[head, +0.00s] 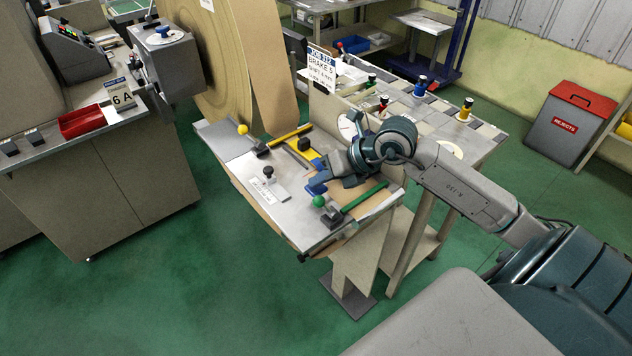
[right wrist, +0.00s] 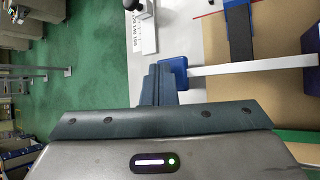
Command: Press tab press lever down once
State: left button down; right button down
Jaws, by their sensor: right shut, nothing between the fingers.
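A blue lever paddle (head: 316,188) shows on the near part of the metal worktop (head: 258,160) in the head view; I take it for the tab press lever. In the right wrist view the blue paddle (right wrist: 174,70) sits at the end of a thin grey bar (right wrist: 235,68). My right gripper (head: 322,183) is shut and empty, with its fingertips (right wrist: 158,82) right at the paddle. I cannot tell whether they touch it. The arm hides the lever's far end in the head view. My left gripper is not in view.
A green ball knob (head: 319,201) and green bar (head: 365,196) are close on the near side. A black knob (head: 268,171) stands left, a yellow ball knob (head: 243,129) farther back. A tan roll (head: 220,60) rises behind. Green floor (head: 180,270) is clear at left.

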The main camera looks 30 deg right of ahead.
jog(key=shift+r+p, duration=0.35)
jog(key=shift+r, duration=0.55)
jog(key=shift+r+p, duration=1.5)
jog(key=shift+r, duration=1.05)
jog(key=shift+f, duration=0.1)
